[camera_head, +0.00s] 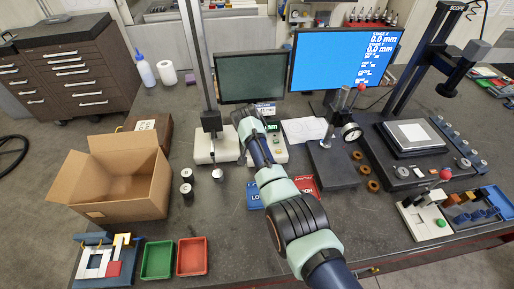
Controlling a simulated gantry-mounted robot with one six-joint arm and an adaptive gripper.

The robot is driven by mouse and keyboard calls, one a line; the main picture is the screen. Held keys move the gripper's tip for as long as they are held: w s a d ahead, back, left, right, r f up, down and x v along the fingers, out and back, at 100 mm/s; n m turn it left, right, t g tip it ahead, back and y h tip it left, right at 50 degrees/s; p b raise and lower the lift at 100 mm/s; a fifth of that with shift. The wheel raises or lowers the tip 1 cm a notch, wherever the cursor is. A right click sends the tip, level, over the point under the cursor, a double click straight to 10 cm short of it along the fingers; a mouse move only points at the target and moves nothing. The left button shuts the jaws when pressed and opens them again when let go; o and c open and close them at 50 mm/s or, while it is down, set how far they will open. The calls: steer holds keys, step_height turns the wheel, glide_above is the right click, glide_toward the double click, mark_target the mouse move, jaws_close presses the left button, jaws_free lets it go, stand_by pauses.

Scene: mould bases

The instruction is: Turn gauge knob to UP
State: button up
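My arm reaches in from the lower right, and my gripper (242,112) is at its far end, between the tall column stand and a small gauge box. The gauge box (271,146) is pale, with a green lit display and small buttons on its front; my wrist covers its left part. The column stand (203,150) has a white base and a dark upright on the left. I cannot make out a knob or an UP mark; they may be hidden or too small. The fingers are too small and dark to show whether they are open or touching anything.
A dial gauge stand (333,165) and a black measuring stage (410,138) stand to the right. Monitors (252,78) stand behind. An open cardboard box (118,183), green tray (158,260) and red tray (192,257) are at left.

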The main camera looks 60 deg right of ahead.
stand_by(0.3)
steer(key=o, duration=1.1)
steer(key=shift+o, duration=0.2)
steer(key=v, duration=1.2)
steer(key=shift+w, duration=0.1)
